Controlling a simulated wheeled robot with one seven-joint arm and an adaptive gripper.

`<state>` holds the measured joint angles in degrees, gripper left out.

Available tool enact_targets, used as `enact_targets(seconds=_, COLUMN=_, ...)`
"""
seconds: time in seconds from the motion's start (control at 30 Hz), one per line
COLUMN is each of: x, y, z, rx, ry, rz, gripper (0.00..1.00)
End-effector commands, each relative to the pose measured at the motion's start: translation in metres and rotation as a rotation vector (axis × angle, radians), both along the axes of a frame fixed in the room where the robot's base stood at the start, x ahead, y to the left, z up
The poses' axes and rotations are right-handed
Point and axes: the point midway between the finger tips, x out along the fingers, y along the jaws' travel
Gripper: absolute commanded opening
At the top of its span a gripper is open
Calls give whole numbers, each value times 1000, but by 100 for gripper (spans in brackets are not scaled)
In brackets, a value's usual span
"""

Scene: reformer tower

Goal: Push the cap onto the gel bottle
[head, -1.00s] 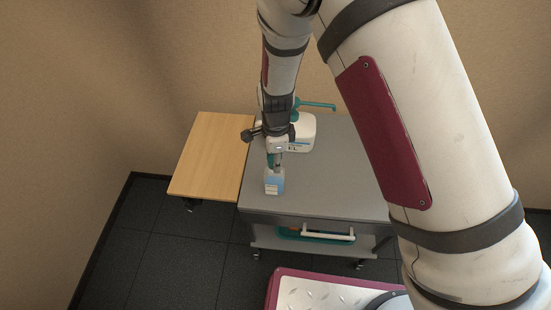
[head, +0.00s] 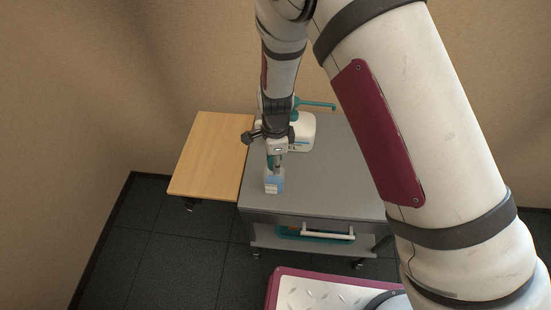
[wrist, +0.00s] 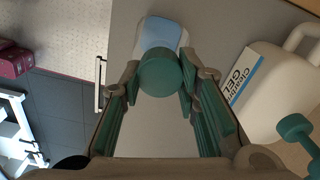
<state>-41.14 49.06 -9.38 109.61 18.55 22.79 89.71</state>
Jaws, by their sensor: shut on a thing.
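A teal round cap (wrist: 160,72) sits between the fingertips of my gripper (wrist: 160,82) in the wrist view, touched by both sides. A small white and light-blue bottle (wrist: 160,33) shows just beyond the cap, partly hidden by it. In the head view, my gripper (head: 274,163) points down at this small bottle (head: 273,184), which stands upright near the front left of the grey cart top. I cannot tell whether the cap touches or sits on its neck.
The jug has a teal pump (head: 318,105) at its top. The grey cart top (head: 335,180) is clear to the right. A wooden side shelf (head: 210,155) at the left is bare. A white drawer handle (head: 328,232) sticks out in front.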

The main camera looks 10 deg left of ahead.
Motion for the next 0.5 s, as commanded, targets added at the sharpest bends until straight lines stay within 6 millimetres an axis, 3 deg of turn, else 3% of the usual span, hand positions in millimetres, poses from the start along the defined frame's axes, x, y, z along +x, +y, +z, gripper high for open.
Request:
enact_targets(seconds=0.3, x=0, y=0, z=-8, rx=0, ry=1, rz=0, gripper=17)
enact_targets(seconds=0.33, x=0, y=0, z=-8, rx=0, ry=1, rz=0, gripper=32)
enact_targets(seconds=0.4, x=0, y=0, z=-7, rx=0, ry=1, rz=0, gripper=47)
enact_targets(seconds=0.43, x=0, y=0, z=-7, rx=0, ry=1, rz=0, gripper=53)
enact_targets(seconds=0.5, x=0, y=0, z=-7, rx=0, ry=1, rz=0, gripper=53)
